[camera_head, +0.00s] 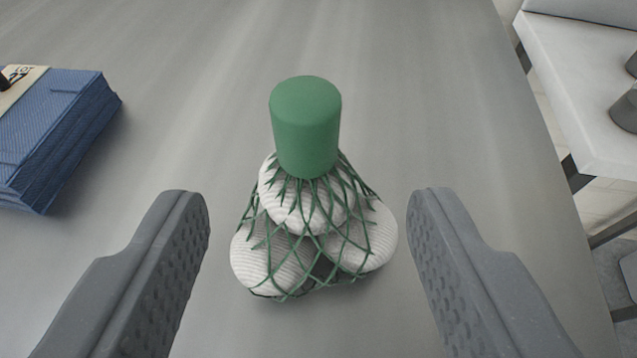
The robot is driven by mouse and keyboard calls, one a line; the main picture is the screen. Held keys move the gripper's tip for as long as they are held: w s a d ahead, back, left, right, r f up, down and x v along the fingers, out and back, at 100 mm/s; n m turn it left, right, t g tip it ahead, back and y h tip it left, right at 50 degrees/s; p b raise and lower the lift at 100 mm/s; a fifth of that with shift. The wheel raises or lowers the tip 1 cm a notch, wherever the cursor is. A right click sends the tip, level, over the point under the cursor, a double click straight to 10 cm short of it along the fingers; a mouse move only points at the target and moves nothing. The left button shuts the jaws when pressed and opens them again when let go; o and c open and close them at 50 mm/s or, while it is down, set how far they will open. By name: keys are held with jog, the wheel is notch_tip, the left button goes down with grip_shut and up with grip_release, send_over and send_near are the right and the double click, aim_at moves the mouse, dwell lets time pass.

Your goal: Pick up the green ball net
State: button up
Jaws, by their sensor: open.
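The green ball net (307,215) stands upright on the grey metal table, in the middle of the camera_head view. It has a solid green cylindrical top and green mesh around several white, ribbed balls. My gripper (309,215) is open, with one grey textured finger to the left of the net and one to the right. There is a clear gap between each finger and the net, and neither touches it. The fingers appear nearer the camera than the net.
A stack of blue folded cloths (62,140) with a pale label lies at the left. The grey table (420,90) is bare around the net. Its right edge runs down the right side, with a white surface (585,95) bearing dark objects beyond a gap.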

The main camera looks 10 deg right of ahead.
aim_at(307, 133)
jog(key=x, duration=0.5)
jog(key=shift+w+a, duration=0.1)
jog(key=shift+a, duration=0.05)
jog(key=shift+d+r+p+x, duration=0.1)
jog(key=shift+p+x, duration=0.3)
jog(key=shift+x, duration=0.7)
jog(key=shift+d+r+p+x, duration=0.1)
jog(key=shift+p+x, duration=0.3)
jog(key=shift+x, duration=0.65)
jog(key=shift+w+f, duration=0.15)
jog(key=shift+w, duration=0.35)
grip_shut()
